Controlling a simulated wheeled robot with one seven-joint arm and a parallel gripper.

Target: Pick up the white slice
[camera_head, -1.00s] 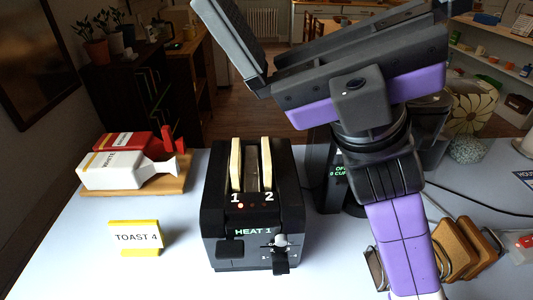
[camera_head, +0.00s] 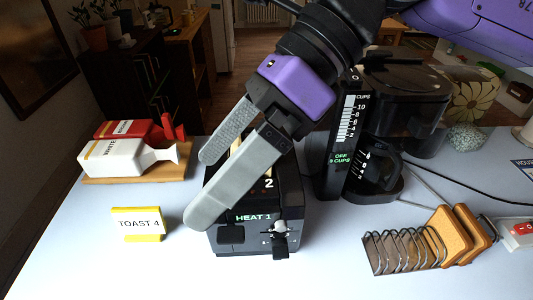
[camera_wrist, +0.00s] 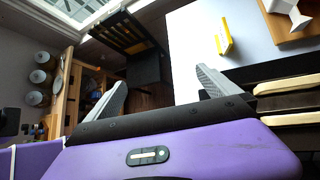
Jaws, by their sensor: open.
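A black toaster (camera_head: 291,202) stands on the table with two pale slices upright in its slots. In the head view my gripper (camera_head: 202,188) hangs over its left part and hides most of both slices; only a thin pale edge of a slice (camera_head: 237,146) shows between the fingers. In the wrist view the pale tops of one slice (camera_wrist: 285,85) and another slice (camera_wrist: 290,118) lie to the right of my gripper (camera_wrist: 162,80), outside the fingers. The fingers are apart and empty. I cannot tell which is the white slice.
A wire rack (camera_head: 405,250) with brown toast stands at front right. A coffee maker (camera_head: 345,150) stands behind right of the toaster. A "TOAST 4" sign (camera_head: 138,222) stands front left. The front table is clear.

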